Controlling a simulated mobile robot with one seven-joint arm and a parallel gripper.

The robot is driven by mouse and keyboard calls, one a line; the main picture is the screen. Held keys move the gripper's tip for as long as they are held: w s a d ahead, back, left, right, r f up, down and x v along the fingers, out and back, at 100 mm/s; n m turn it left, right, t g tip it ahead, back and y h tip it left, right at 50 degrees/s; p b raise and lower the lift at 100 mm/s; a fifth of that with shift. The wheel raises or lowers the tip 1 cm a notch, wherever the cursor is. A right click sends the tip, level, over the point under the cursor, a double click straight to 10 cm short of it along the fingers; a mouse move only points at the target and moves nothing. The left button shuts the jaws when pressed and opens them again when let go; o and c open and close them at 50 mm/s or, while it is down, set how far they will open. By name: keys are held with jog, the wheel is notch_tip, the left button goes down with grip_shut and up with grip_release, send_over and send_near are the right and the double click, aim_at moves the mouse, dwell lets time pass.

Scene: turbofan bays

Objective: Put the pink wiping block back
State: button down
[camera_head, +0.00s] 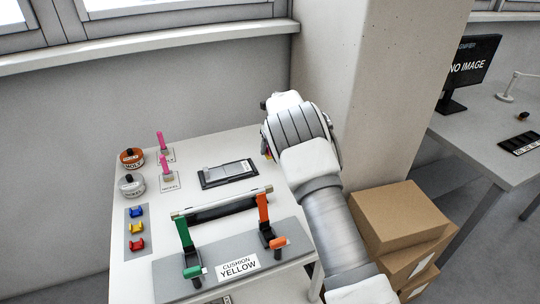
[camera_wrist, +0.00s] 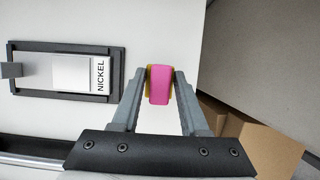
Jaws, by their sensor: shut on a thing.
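My gripper (camera_wrist: 163,76) is shut on the pink wiping block (camera_wrist: 159,88), which shows between the fingertips in the wrist view with yellow edges at its sides. The block is to the right of a black-framed tray (camera_wrist: 117,52) labelled NICKEL and appears apart from it, over the white tabletop. The height above the table is hard to tell. In the head view the tray (camera_head: 203,182) lies left of my arm, and the gripper and block are almost wholly hidden behind my wrist.
Cardboard boxes (camera_head: 400,215) and a pillar (camera_head: 400,100) stand right.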

aim_at(270, 156)
jog(key=shift+f, duration=1.5)
jog(key=shift+f, duration=0.1)
jog(key=shift+f, duration=0.15)
jog(key=shift+c, duration=2.1)
grip_release()
